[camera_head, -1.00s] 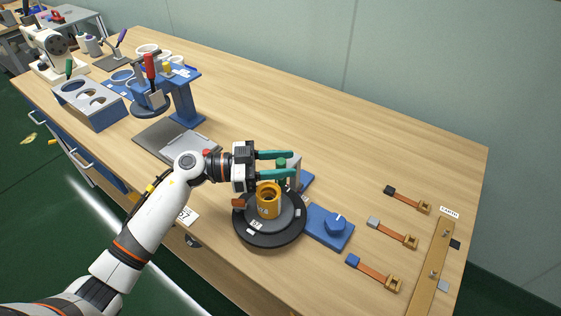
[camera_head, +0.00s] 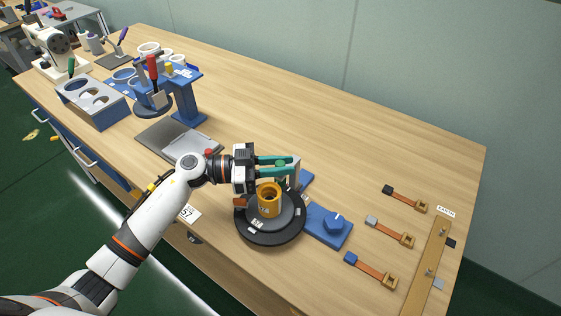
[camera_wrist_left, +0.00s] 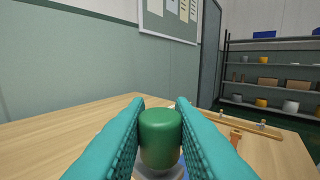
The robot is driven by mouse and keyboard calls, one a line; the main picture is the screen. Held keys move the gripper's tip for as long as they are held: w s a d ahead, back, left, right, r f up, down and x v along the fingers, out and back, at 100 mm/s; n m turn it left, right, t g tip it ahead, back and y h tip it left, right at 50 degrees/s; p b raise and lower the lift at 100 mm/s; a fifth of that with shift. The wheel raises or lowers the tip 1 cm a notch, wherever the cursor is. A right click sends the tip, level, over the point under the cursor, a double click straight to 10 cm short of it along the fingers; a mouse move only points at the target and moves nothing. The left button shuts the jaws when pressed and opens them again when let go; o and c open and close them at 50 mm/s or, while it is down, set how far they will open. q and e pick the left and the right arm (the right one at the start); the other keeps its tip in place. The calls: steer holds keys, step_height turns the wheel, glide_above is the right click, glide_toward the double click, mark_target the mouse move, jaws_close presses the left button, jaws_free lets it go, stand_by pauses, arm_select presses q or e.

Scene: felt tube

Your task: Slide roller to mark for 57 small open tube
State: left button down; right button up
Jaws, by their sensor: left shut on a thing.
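My left gripper (camera_head: 282,165) has its teal fingers closed on a green roller (camera_head: 281,166), beside a grey upright of the blue-based device. In the left wrist view the green roller (camera_wrist_left: 160,136) sits between the two fingers. An orange open tube (camera_head: 269,201) stands upright on a dark round turntable (camera_head: 270,237), just below the gripper in the picture. A white card marked 57 (camera_head: 187,213) lies at the table's front edge. The mark for the roller cannot be made out. My right gripper is not in view.
A blue base with a knob (camera_head: 333,224) lies right of the turntable. Several leather straps (camera_head: 388,231) and a wooden rail (camera_head: 427,266) lie further right. A blue stand (camera_head: 185,103) and a grey-blue holder with holes (camera_head: 92,102) stand at the left. The back middle is clear.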

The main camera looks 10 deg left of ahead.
arm_select(q)
steer(key=c, duration=1.3)
jaws_free()
steer(key=shift+s+a+f, duration=0.1)
steer(key=shift+a, duration=0.5)
steer(key=b+v, duration=0.3)
steer(key=v, duration=0.8)
